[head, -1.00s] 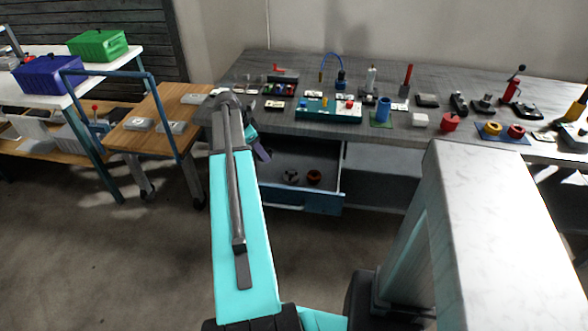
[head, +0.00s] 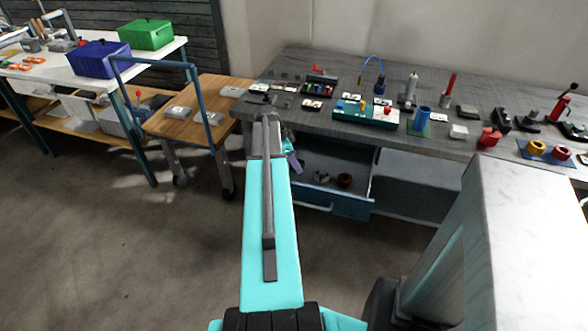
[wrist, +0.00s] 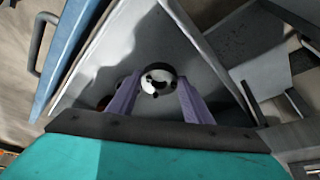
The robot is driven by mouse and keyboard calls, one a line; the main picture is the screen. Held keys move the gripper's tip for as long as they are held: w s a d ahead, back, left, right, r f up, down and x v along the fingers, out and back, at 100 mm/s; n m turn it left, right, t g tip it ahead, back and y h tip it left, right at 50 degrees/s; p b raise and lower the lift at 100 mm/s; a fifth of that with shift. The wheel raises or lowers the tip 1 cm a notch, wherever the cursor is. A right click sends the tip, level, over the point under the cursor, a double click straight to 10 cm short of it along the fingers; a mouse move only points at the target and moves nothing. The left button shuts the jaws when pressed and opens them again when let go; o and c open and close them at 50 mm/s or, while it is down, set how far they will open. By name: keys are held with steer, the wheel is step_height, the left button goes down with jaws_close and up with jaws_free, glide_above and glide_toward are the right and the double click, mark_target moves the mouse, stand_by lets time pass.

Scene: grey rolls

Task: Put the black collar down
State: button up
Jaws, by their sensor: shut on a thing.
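My gripper (wrist: 159,82) has two purple fingers shut on the black collar (wrist: 162,67), whose dark rim shows between the fingertips in the wrist view. A white round face with dark marks shows inside the rim; I cannot tell whether it belongs to the collar or lies below. In the head view my gripper (head: 293,161) is beside the open drawer (head: 335,202), at its left, and the collar cannot be made out in it. In the wrist view the fingers are over the drawer's grey interior.
In the drawer lie a grey-and-black round part (head: 321,177) and a brownish ring (head: 344,180). The workbench top (head: 455,152) above holds several tools and parts. A wooden cart (head: 190,128) stands at the left.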

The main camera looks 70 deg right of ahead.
steer(key=shift+f, duration=1.85)
steer(key=shift+f, duration=0.15)
steer(key=o, duration=1.3)
steer(key=shift+p, duration=0.3)
steer(key=shift+b+v, duration=0.9)
steer(key=shift+v, duration=5.25)
